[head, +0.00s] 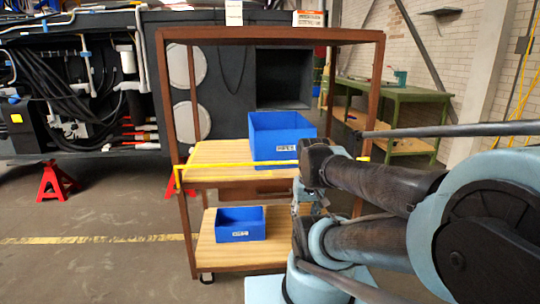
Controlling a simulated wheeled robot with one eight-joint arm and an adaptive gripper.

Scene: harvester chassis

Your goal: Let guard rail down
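A yellow guard rail (235,165) runs level across the front of the cart's middle shelf. It stands a little above the shelf's front edge, in front of the large blue bin. A short yellow piece shows at its left end by the post, and another at its right end. The right part of the rail is hidden behind my arm. My arm reaches in from the right, with its dark joint in front of the rail's right half. I cannot make out my gripper's fingers, nor whether they touch the rail.
The brown-framed cart (188,225) has wooden shelves. A large blue bin (280,138) stands on the middle shelf and a smaller blue bin (240,224) on the lower one. Behind are the dark chassis (225,80), a red stand (55,181) and a green workbench (410,94). Floor at left front is clear.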

